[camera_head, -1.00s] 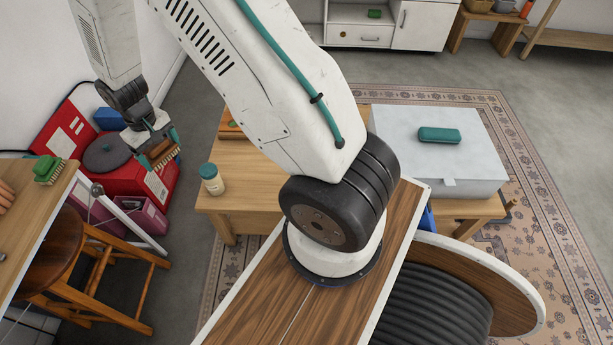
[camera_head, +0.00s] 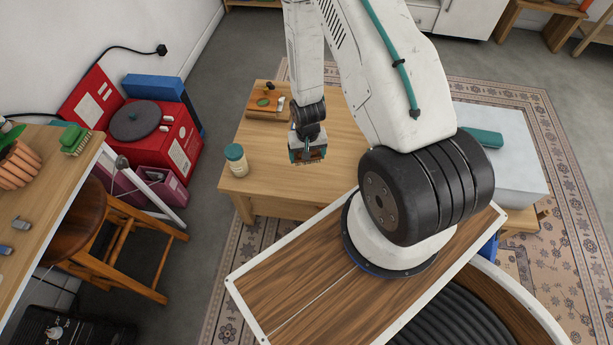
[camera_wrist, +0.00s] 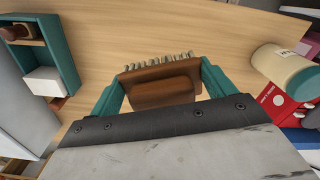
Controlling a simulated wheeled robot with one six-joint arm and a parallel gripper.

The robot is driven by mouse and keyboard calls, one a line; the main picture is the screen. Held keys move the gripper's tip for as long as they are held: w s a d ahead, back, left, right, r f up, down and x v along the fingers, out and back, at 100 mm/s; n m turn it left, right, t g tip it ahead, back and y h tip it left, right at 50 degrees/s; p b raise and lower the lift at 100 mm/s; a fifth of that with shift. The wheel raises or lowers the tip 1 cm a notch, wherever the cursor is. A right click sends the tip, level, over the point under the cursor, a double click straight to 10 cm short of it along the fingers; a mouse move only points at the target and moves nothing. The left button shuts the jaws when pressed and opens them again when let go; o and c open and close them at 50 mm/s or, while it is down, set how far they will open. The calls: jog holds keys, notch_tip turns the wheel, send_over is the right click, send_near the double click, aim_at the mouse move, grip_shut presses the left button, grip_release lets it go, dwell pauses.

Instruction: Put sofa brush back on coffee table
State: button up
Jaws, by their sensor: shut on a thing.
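The sofa brush (camera_wrist: 160,88) has a brown wooden back and a row of pale bristles. My gripper (camera_head: 308,155) is shut on it, with a teal finger on each side in the wrist view. In the head view the gripper and brush are over the wooden coffee table (camera_head: 282,185), near its front edge. The wrist view shows the bare tabletop (camera_wrist: 170,30) behind the brush. I cannot tell the exact gap between the bristles and the tabletop.
A jar with a teal lid (camera_head: 236,160) stands on the table left of my gripper. A wooden tray with small items (camera_head: 262,112) lies farther back. A white box with a teal case (camera_head: 482,138) is at the right. A red record player (camera_head: 165,140) stands on the left.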

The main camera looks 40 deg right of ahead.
jog(key=s+f+m, duration=0.2)
jog(key=s+f, duration=0.2)
jog(key=s, duration=0.3)
jog(key=s+f+m, duration=0.2)
jog(key=s+f, duration=0.2)
jog(key=s, duration=0.4)
send_over(305, 178)
jog(key=shift+s+d+f, duration=0.1)
jog(key=shift+s+f, duration=0.35)
jog(key=shift+f, duration=0.2)
jog(key=shift+w+f, duration=0.2)
jog(key=shift+f, duration=0.7)
jog(key=shift+w+f, duration=0.2)
jog(key=shift+f, duration=0.7)
jog(key=o, duration=1)
jog(key=shift+f, duration=0.15)
jog(key=shift+o, duration=0.2)
